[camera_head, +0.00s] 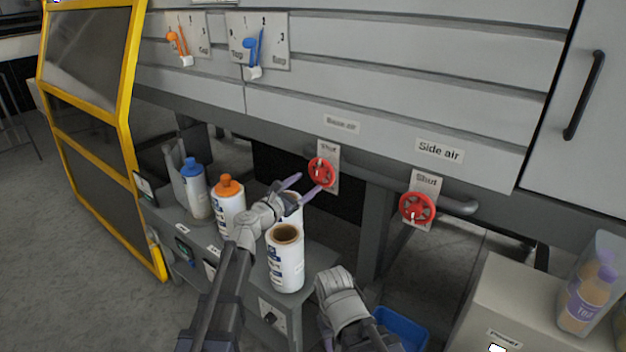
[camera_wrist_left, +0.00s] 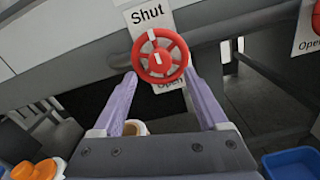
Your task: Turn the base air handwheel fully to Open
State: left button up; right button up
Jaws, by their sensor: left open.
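The base air handwheel (camera_head: 321,172) is a red spoked wheel on a white plate, under the "Base air" label (camera_head: 342,125). In the left wrist view the handwheel (camera_wrist_left: 174,52) is close, with "Shut" above it and "Open" partly showing below. A white mark on its rim is at the top, toward "Shut". My left gripper (camera_head: 305,186) is open, its two purple fingers pointing at the wheel. In the left wrist view the fingertips (camera_wrist_left: 160,76) lie at either side of the wheel's lower part; contact cannot be told. My right gripper (camera_head: 340,318) is low at the bottom middle, its fingers mostly hidden.
A second red handwheel (camera_head: 417,208) under "Side air" sits to the right. Bottles with a blue cap (camera_head: 191,170) and an orange cap (camera_head: 229,187), and an open white container (camera_head: 286,268), stand near my left arm. A blue bin (camera_head: 405,328) is below.

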aim_at(317, 176)
pick_arm(q)
jog(key=x, duration=0.4)
jog(key=shift+w+d, duration=0.1)
jog(key=shift+w, duration=0.05)
jog(key=shift+c, duration=0.3)
grip_shut()
